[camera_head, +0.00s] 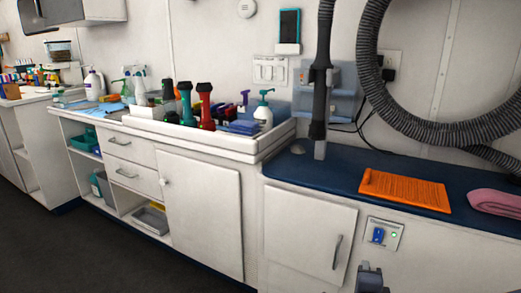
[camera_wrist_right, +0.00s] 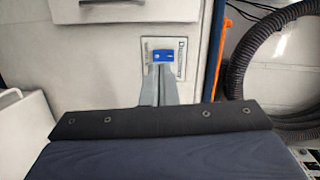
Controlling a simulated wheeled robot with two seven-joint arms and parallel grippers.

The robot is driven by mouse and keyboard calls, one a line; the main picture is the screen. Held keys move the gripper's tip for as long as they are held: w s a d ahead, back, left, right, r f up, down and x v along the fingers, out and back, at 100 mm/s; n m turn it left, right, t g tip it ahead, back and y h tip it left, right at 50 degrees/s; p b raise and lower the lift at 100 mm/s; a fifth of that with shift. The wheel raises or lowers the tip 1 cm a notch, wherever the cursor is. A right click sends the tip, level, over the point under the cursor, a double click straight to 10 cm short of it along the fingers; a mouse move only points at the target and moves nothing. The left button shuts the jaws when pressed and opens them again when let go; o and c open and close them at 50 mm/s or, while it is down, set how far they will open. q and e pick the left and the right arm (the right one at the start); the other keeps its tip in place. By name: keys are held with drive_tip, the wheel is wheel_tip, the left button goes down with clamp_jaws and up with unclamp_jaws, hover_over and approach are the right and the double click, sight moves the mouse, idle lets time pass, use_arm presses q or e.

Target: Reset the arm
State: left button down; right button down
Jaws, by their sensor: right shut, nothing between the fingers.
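My right gripper (camera_head: 370,273) shows at the bottom edge of the head view, in front of the white lower cabinet and below the switch plate. In the wrist view its two grey fingers (camera_wrist_right: 160,72) are together with nothing between them. The fingertips appear just below the blue switch (camera_wrist_right: 163,55) on the plate; whether they touch it I cannot tell. My left gripper is not in view.
A grey hose (camera_head: 395,115) loops above. A tray (camera_head: 225,144) of bottles and clippers stands left. The dark floor (camera_head: 60,245) is clear at left.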

drive_tip(key=s+a+n+g+y, duration=0.2)
drive_tip(key=s+n+g+y, duration=0.1)
drive_tip(key=s+n, duration=0.45)
drive_tip(key=s+a+n+g+y+p, duration=0.1)
drive_tip(key=s+a+n+g+y, duration=0.15)
drive_tip(key=s+n, duration=0.45)
drive_tip(key=s+a+n+g+y, duration=0.1)
drive_tip(key=s+n+g+y, duration=0.4)
drive_tip(key=s, duration=0.4)
wheel_tip(320, 180, up, 32)
drive_tip(key=p, duration=3.2)
drive_tip(key=shift+a+r+t+h, duration=0.25)
drive_tip(key=shift+t+h, duration=0.2)
drive_tip(key=shift+w+n, duration=0.1)
drive_tip(key=shift+n, duration=0.15)
